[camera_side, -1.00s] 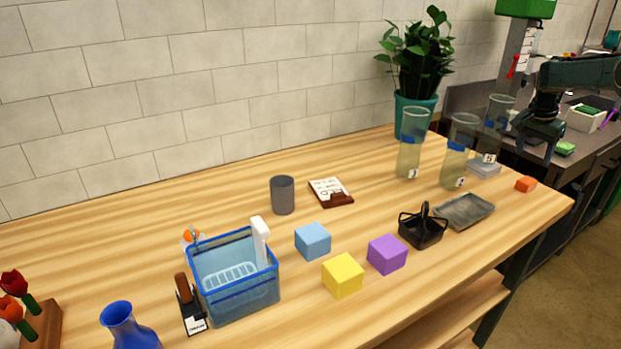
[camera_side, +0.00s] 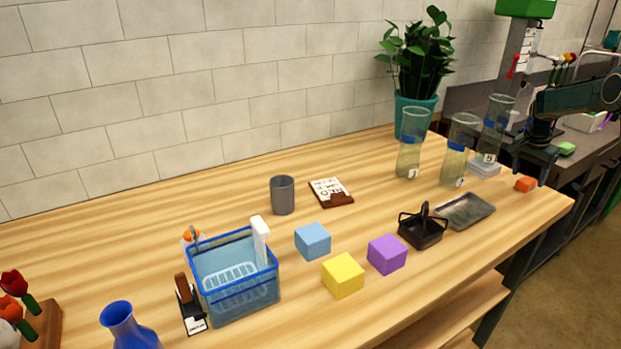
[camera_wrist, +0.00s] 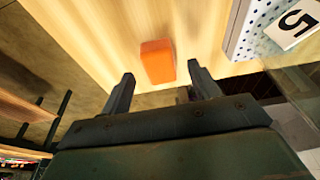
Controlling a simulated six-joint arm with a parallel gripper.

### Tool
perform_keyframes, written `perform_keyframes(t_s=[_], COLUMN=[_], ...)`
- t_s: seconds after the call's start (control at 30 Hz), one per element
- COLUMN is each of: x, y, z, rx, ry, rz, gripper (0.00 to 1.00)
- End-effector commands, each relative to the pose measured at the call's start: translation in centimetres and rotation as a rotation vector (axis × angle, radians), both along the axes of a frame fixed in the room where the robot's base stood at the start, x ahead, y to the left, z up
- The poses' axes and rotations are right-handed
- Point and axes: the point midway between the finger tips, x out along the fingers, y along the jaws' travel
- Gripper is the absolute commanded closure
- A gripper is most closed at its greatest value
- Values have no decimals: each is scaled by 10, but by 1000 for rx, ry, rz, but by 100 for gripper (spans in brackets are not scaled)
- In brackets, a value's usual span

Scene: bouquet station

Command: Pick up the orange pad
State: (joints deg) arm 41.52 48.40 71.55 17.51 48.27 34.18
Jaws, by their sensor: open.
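The orange pad (camera_side: 525,184) is a small block lying on the wooden table near its right end. It also shows in the wrist view (camera_wrist: 157,61), a little beyond my fingertips and between their lines. My gripper (camera_side: 532,170) is above the table end, close to the pad in the side view. In the wrist view my gripper (camera_wrist: 161,78) has its two fingers spread apart with nothing between them. I cannot tell the exact height of the fingers above the pad.
A clear cylinder (camera_side: 460,150) and a white dotted block (camera_wrist: 250,25) with a "5" label stand close to the pad. A grey tray (camera_side: 466,209) lies to its left. The table's right edge is near.

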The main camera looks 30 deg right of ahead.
Motion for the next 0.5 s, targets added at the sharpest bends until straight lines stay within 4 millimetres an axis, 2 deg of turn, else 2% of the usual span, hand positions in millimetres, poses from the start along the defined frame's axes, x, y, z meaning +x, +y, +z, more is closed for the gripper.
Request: perform_keyframes(t_s=[0.2,0.5], x=[0,0], y=[-5,-6], z=[-20,-21], rx=[1,0], ry=[1,0], rz=[0,0], gripper=[38,38])
